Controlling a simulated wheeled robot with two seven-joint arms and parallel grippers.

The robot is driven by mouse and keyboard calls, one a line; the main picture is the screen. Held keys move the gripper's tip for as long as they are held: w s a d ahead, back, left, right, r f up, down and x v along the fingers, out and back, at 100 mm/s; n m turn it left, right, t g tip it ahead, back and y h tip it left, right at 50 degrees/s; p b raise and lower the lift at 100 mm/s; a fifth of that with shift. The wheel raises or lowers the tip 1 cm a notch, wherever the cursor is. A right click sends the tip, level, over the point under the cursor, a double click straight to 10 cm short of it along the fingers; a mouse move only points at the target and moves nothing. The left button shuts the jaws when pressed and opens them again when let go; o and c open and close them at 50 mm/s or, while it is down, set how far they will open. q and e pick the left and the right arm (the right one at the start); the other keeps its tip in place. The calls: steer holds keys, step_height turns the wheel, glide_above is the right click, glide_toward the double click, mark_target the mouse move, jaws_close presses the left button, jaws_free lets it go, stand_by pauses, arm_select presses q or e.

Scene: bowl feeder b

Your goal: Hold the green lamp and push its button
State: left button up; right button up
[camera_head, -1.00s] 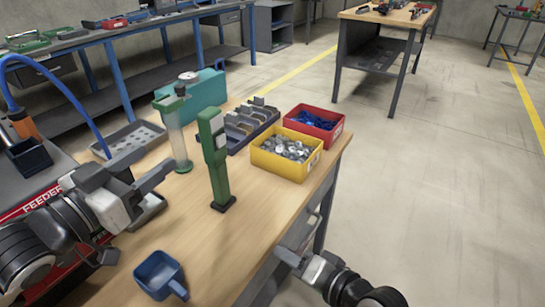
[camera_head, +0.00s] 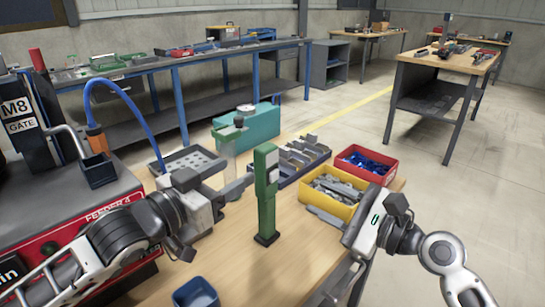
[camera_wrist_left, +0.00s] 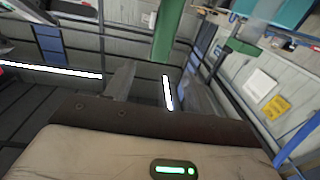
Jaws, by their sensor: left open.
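The green lamp (camera_head: 266,200) stands upright on a dark foot on the wooden table, with a pale block on the upper part of its right side. I cannot make out the button clearly. My left gripper (camera_head: 240,187) is open just left of the lamp, its fingers pointing toward the post. In the left wrist view the green post (camera_wrist_left: 168,32) shows beyond the open fingers (camera_wrist_left: 155,82), apart from them. My right gripper (camera_head: 328,222) is to the right of the lamp, by the table's right edge in front of the yellow bin; its jaw state is unclear.
A yellow bin (camera_head: 325,208) of metal parts, a red bin (camera_head: 372,157) of blue parts and a grey divided tray (camera_head: 300,160) stand behind the lamp. A blue cup (camera_head: 196,295) is in front.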

mark_target(258, 158)
arm_select(q)
steer(key=x, duration=1)
steer(key=shift+w+d, duration=0.1)
jaws_close()
arm_select(e)
jaws_close()
stand_by(0.9)
stand_by(0.6)
